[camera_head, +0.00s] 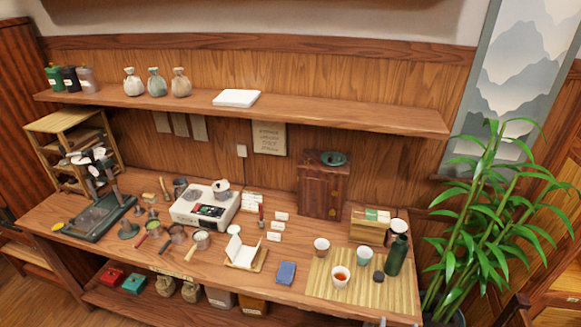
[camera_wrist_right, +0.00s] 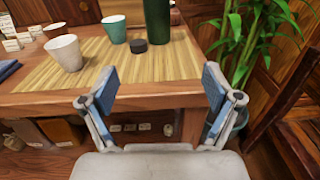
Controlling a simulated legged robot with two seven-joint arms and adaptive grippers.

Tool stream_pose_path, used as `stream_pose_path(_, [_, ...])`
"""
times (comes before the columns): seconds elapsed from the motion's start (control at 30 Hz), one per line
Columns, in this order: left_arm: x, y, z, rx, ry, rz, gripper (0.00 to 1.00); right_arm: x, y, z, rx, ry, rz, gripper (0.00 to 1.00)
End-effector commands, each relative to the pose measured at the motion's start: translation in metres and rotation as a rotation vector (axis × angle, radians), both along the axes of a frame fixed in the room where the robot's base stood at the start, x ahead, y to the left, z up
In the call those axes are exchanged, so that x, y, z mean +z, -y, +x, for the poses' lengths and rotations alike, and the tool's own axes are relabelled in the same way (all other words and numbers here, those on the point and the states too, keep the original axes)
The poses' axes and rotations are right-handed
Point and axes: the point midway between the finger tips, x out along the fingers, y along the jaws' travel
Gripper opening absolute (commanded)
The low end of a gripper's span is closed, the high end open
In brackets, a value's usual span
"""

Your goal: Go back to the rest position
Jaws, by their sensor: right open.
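My right gripper (camera_wrist_right: 158,92) shows in the right wrist view. Its two blue-padded fingers are spread wide with nothing between them. It is in front of the table's front edge, apart from the bamboo mat (camera_wrist_right: 102,70) and the cups beyond it. In the head view neither gripper can be made out for certain. The wooden table (camera_head: 180,262) stands against the panelled wall. On the mat's right part are a dark green bottle (camera_head: 397,256) and a small dark lid-like disc (camera_head: 379,276); both also show in the right wrist view, the bottle (camera_wrist_right: 157,22) upright.
Cups stand on the mat, one holding reddish tea (camera_head: 340,277). A white scale-like device (camera_head: 190,208) and several tools fill the table's left and middle. A blue cloth (camera_head: 286,273) lies left of the mat. A leafy plant (camera_head: 500,225) stands right of the table, close to my right gripper.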

Motion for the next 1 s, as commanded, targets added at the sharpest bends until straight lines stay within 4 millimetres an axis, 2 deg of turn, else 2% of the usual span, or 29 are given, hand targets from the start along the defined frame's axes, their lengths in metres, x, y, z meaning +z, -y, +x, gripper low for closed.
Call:
stream_pose_path(0.27, [0.0, 0.006, 0.002, 0.002, 0.005, -0.009, 0.92, -0.058, -0.001, -0.007, -0.018, -0.083, 0.2, 0.89])
stream_pose_path(0.37, [0.0, 0.007, 0.002, 0.002, 0.005, -0.01, 0.92, -0.087, -0.001, -0.012, -0.034, -0.121, 0.3, 0.89])
stream_pose_path(0.57, [0.0, 0.006, 0.0, 0.002, 0.0, -0.008, 0.92, -0.162, -0.004, -0.036, -0.11, -0.218, 0.58, 0.89])
stream_pose_path(0.63, [0.0, 0.005, -0.003, 0.001, -0.002, -0.006, 0.92, -0.196, -0.005, -0.05, -0.161, -0.257, 0.709, 0.89])
stream_pose_path(0.77, [0.0, 0.003, -0.005, 0.001, -0.007, -0.003, 0.92, -0.276, -0.012, -0.096, -0.326, -0.338, 1.025, 0.89])
stream_pose_path(0.8, [0.0, 0.002, -0.005, 0.001, -0.008, -0.002, 0.92, -0.303, -0.016, -0.116, -0.402, -0.359, 1.138, 0.89])
stream_pose_path(0.87, [0.0, 0.002, -0.005, 0.001, -0.007, -0.002, 0.92, -0.341, -0.023, -0.149, -0.532, -0.38, 1.307, 0.89])
stream_pose_path(0.9, [0.0, 0.002, -0.005, 0.001, -0.007, -0.002, 0.92, -0.365, -0.028, -0.173, -0.629, -0.386, 1.414, 0.89])
stream_pose_path(0.97, [0.0, 0.002, -0.005, 0.001, -0.007, -0.002, 0.92, -0.397, -0.037, -0.212, -0.79, -0.382, 1.567, 0.89])
stream_pose_path(1.0, [0.0, 0.002, -0.005, 0.001, -0.007, -0.002, 0.92, -0.416, -0.043, -0.239, -0.908, -0.368, 1.661, 0.89])
